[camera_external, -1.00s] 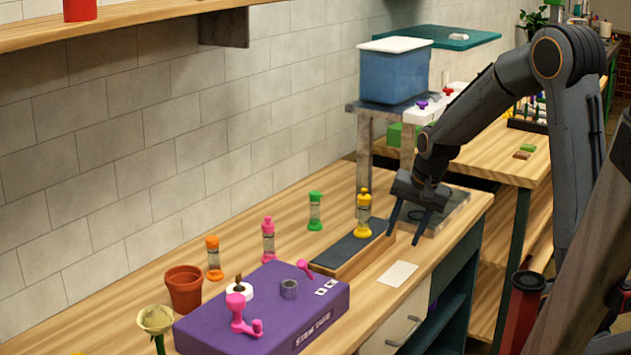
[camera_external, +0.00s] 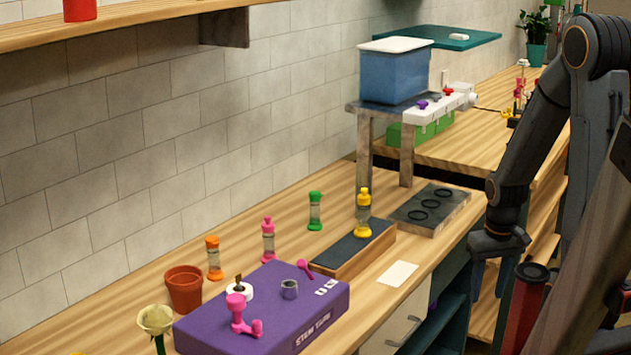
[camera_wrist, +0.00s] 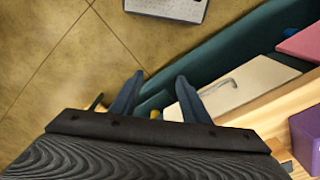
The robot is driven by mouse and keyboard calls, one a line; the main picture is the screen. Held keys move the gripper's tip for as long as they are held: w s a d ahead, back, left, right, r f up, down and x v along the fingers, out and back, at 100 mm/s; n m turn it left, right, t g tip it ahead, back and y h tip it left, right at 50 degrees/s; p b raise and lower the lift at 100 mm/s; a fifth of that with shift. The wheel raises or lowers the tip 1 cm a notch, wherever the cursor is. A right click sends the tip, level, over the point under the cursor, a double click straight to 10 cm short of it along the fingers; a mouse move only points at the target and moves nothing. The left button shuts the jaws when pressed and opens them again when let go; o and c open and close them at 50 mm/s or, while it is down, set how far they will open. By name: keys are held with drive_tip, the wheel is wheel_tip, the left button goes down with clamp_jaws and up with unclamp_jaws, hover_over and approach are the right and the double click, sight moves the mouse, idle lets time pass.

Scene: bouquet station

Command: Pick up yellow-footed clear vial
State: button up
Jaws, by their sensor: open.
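The yellow-footed clear vial (camera_external: 363,213) stands upright on a dark-topped wooden block (camera_external: 345,252) on the counter, with a yellow cap and foot. My gripper (camera_external: 490,287) hangs to the right of it, beyond the counter's front edge, fingers pointing down, empty and well apart from the vial. In the wrist view my gripper (camera_wrist: 160,77) shows two spread fingers over the floor and counter front. A small yellow patch shows between the finger bases there; I cannot tell what it is.
Green (camera_external: 315,211), pink (camera_external: 268,240) and orange (camera_external: 214,258) vials stand left of the block. A purple box (camera_external: 262,310) lies in front. A dark plate with rings (camera_external: 430,210) is behind. A drawer front with a handle (camera_wrist: 232,90) shows below the counter.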

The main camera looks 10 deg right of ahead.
sight(365, 198)
drive_tip(key=shift+o, duration=0.4)
drive_tip(key=w+a+r+n+y, duration=0.1)
drive_tip(key=w+a+r+n, duration=0.2)
drive_tip(key=w+a, duration=0.4)
drive_tip(key=w+a+r+n+t+y, duration=0.1)
drive_tip(key=w+a+r+n, duration=0.2)
drive_tip(key=w+a+r, duration=0.3)
drive_tip(key=w+a+r+n+t+y, duration=0.1)
drive_tip(key=w+a+r+n, duration=0.2)
drive_tip(key=w, duration=1)
drive_tip(key=shift+w+a+r, duration=0.15)
drive_tip(key=shift+a+r, duration=0.25)
drive_tip(key=shift+a, duration=0.45)
drive_tip(key=shift+w+a+r, duration=0.1)
drive_tip(key=shift+a+r, duration=0.25)
drive_tip(key=shift+a, duration=0.45)
drive_tip(key=shift+w+a+r, duration=0.15)
drive_tip(key=shift+a+r, duration=0.25)
drive_tip(key=shift+a, duration=0.45)
drive_tip(key=shift+w+a, duration=0.15)
drive_tip(key=shift+a, duration=0.05)
drive_tip(key=shift+w+p+x, duration=0.15)
drive_tip(key=shift+p+x, duration=0.35)
drive_tip(key=shift+x, duration=0.75)
drive_tip(key=shift+w+p+x, duration=0.2)
drive_tip(key=shift+p+x, duration=0.35)
drive_tip(key=shift+x, duration=0.7)
drive_tip(key=shift+w+p+x, duration=0.15)
drive_tip(key=shift+p+x, duration=0.35)
drive_tip(key=shift+x, duration=0.7)
